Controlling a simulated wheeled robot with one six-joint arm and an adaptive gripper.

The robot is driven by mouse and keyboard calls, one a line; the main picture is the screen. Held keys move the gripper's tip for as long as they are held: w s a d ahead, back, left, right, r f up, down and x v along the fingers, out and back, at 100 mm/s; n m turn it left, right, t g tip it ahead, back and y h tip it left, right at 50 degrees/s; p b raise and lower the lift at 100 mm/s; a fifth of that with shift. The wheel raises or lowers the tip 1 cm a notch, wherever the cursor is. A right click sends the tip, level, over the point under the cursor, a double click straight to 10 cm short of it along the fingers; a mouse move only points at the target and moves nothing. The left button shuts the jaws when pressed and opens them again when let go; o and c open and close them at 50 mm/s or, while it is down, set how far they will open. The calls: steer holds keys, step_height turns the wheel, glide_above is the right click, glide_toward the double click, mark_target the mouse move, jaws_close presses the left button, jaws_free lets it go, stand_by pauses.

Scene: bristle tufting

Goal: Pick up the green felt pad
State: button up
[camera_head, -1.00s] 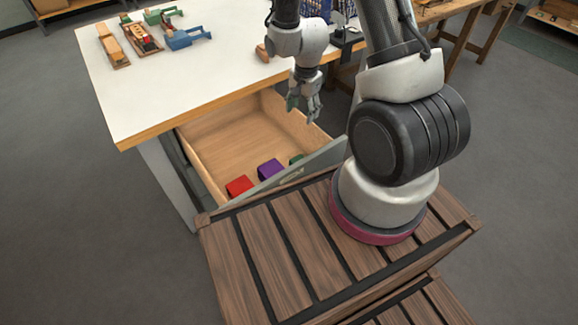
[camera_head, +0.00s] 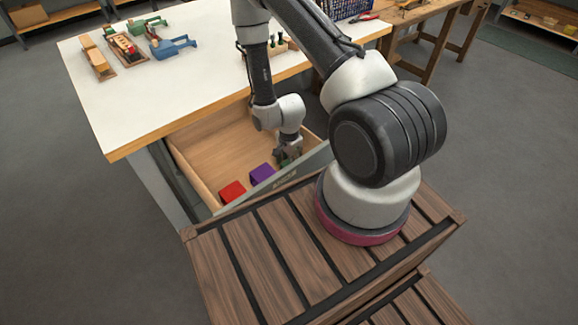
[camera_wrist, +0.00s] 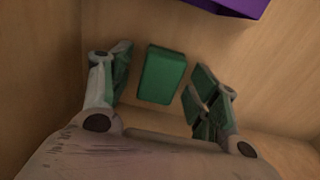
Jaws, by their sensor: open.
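The green felt pad (camera_wrist: 162,74) lies in the open wooden drawer, seen in the wrist view between the two fingers. My gripper (camera_wrist: 162,88) is open, with one finger on each side of the pad and a gap showing on both sides. In the head view my gripper (camera_head: 286,156) points down into the drawer's right part. There the pad is mostly hidden by the gripper and the drawer front.
A purple block (camera_head: 262,173) and a red block (camera_head: 232,191) lie in the drawer (camera_head: 212,150) left of my gripper. The drawer front (camera_head: 290,181) stands close by. The white table (camera_head: 150,85) holds wooden toys and tools.

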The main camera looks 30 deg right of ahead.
steer(key=shift+f, duration=0.1)
steer(key=c, duration=1)
step_height(320, 180, up, 10)
steer(key=shift+r, duration=0.1)
